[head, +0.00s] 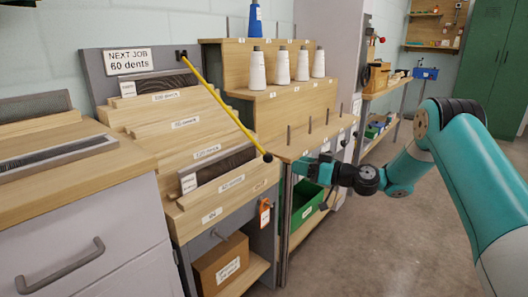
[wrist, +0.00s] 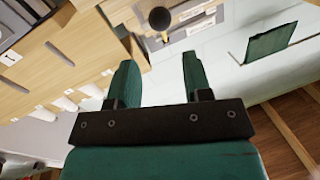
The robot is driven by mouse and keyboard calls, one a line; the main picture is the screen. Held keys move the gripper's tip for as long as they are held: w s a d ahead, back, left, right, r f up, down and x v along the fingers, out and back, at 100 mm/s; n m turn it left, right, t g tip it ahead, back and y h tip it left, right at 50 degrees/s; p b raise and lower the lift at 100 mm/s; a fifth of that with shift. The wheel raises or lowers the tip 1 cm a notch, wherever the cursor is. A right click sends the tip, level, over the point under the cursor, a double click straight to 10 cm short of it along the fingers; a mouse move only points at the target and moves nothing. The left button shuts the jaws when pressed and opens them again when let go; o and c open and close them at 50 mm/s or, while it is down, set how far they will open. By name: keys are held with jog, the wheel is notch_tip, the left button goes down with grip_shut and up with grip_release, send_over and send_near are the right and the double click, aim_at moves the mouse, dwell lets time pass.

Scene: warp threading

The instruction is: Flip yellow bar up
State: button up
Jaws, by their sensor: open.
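The yellow bar (head: 225,108) slants across the front of the wooden reed rack in the head view. Its upper end meets a dark pivot on the grey back panel, and its lower end carries a black knob (head: 267,157). The knob also shows in the wrist view (wrist: 160,18), ahead of the fingertips and roughly between their lines. My gripper (head: 299,167) is just right of the knob in the head view, apart from it. In the wrist view my gripper (wrist: 158,58) has its two green fingers spread with nothing between them.
The stepped rack (head: 180,125) holds dark reeds in labelled slots, under a "NEXT JOB 60 dents" sign (head: 128,61). To its right, a wooden stand (head: 290,105) bears white cones and several upright pegs. A green bin (head: 306,203) sits below my gripper. Floor at right is clear.

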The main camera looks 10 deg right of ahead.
aim_at(270, 159)
jog(key=x, duration=1.2)
jog(key=shift+w+a+f+b, duration=0.2)
jog(key=shift+w+a+b, duration=0.1)
jog(key=shift+b, duration=0.1)
